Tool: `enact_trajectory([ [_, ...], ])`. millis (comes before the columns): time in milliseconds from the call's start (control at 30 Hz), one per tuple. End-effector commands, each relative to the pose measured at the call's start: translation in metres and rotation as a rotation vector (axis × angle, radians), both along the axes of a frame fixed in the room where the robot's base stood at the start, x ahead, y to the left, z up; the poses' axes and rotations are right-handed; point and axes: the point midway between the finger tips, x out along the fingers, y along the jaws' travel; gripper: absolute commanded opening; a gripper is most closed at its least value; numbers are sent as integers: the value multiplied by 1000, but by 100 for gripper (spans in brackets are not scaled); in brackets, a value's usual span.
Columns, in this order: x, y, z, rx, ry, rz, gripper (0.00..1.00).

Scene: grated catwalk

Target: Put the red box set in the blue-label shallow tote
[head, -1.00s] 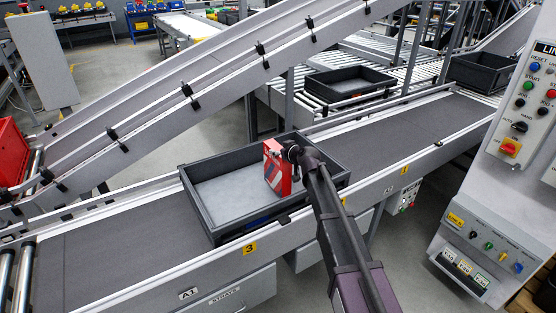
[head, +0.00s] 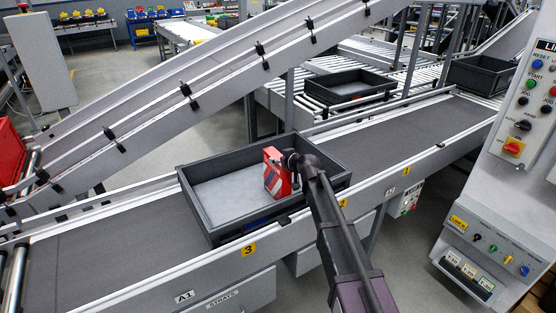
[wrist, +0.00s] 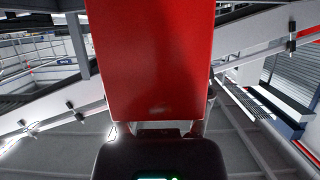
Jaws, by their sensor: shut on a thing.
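The red box set (head: 272,178), red with white and grey stripes on one face, is upright within the outline of a dark grey shallow tote (head: 205,217). A blue patch shows on the tote's near wall. My gripper (head: 291,160) is shut on the box from its right side. The box's red face also fills the middle of the wrist view (wrist: 150,60), with the gripper below it. I cannot tell whether the box touches the tote floor. The fingertips are mostly hidden.
The tote stands on a grey belt conveyor (head: 100,240). Its light floor is bare left of the box. Two more dark totes stand farther back, one on rollers (head: 350,84) and one at the upper right (head: 480,72). A control panel (head: 525,120) stands at the right.

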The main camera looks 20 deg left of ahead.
Motion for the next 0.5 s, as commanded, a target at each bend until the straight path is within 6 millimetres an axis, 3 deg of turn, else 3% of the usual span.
enact_trajectory([
  [267, 0, 0, -4, 1, -1, 0, 3],
  [300, 0, 0, -3, 0, 0, 0, 76],
  [400, 0, 0, -2, 0, 0, 0, 98],
  [500, 0, 0, -2, 0, 0, 0, 98],
])
